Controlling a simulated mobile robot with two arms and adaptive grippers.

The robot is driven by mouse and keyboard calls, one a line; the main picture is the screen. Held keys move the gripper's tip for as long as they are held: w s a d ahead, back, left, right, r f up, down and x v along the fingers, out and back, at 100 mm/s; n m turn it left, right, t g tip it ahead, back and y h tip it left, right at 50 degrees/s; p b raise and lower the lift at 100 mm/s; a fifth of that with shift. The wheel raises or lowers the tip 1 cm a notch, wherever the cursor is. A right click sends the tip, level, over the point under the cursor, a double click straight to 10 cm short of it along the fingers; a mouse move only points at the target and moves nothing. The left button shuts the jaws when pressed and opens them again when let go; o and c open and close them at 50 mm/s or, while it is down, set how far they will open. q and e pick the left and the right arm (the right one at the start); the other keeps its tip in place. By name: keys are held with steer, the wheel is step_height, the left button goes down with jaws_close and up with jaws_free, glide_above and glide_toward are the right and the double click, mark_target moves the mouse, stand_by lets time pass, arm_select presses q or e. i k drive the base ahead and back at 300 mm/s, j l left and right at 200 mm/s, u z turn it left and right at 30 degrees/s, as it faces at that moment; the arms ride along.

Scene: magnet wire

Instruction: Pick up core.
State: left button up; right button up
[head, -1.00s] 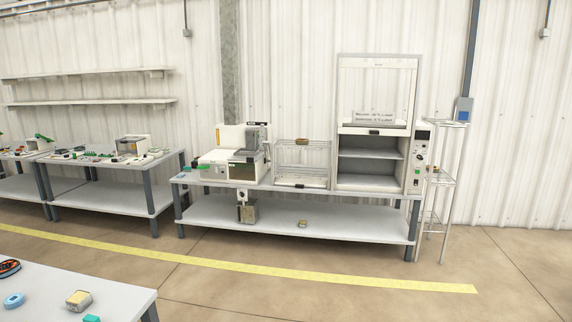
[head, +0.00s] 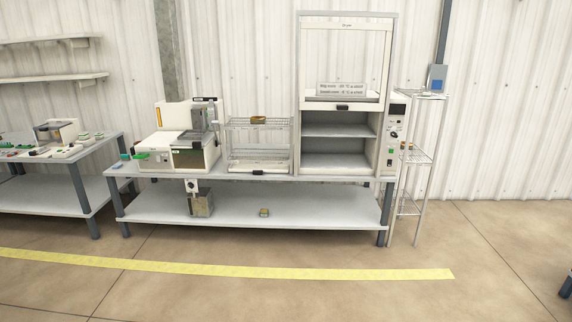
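I cannot tell for sure which thing is the core. A small tan and dark block (head: 263,212) lies on the lower shelf of the long workbench. A brownish piece (head: 258,120) sits on top of the wire rack (head: 232,126), and a small tan item (head: 408,147) is on the narrow stand at the right. All are too small to make out in detail. Neither of my grippers is in view.
The workbench (head: 320,215) carries a white machine (head: 160,151) at left and a tall oven-like cabinet (head: 341,146) with open shelves. A narrow wire stand (head: 419,96) is at its right. A cluttered table (head: 40,190) is at far left. The floor in front is clear, with a yellow line (head: 230,268).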

mark_target(255, 120)
steer(key=i, duration=1.6)
steer(key=i+u, duration=0.2)
steer(key=i, duration=0.35)
steer(key=i+u, duration=0.2)
steer(key=i, duration=0.35)
steer(key=i+l+u, duration=0.15)
steer(key=i, duration=0.35)
steer(key=i+u, duration=0.25)
steer(key=i, duration=0.5)
steer(key=i+l+u, duration=0.2)
steer(key=i, duration=0.6)
steer(key=j, duration=0.1)
